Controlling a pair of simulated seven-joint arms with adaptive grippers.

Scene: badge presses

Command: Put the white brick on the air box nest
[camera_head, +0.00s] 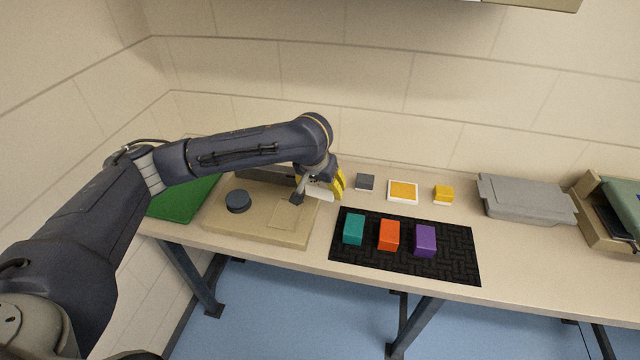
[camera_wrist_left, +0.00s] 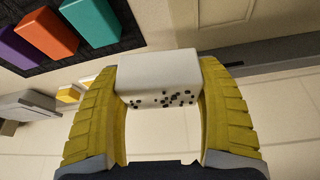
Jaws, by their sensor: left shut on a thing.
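My left gripper (camera_head: 325,189) is shut on the white brick (camera_wrist_left: 158,72), which sits between the two yellow ribbed fingers in the left wrist view. Black dots speckle one face of the brick. In the head view the brick (camera_head: 318,193) is partly hidden by the fingers, above the right end of a tan box (camera_head: 255,232). That box has a dark round knob (camera_head: 238,201) and a faint square outline on top; I cannot tell for sure that it is the air box nest. The gap between brick and box is unclear. My right gripper is not in view.
A black mat (camera_head: 455,262) holds teal (camera_head: 353,229), orange (camera_head: 389,235) and purple (camera_head: 425,240) blocks. Behind are a grey square (camera_head: 365,182), a white-framed yellow square (camera_head: 403,191) and a yellow block (camera_head: 444,193). A grey lidded case (camera_head: 527,199) stands right; a green panel (camera_head: 185,197) lies left.

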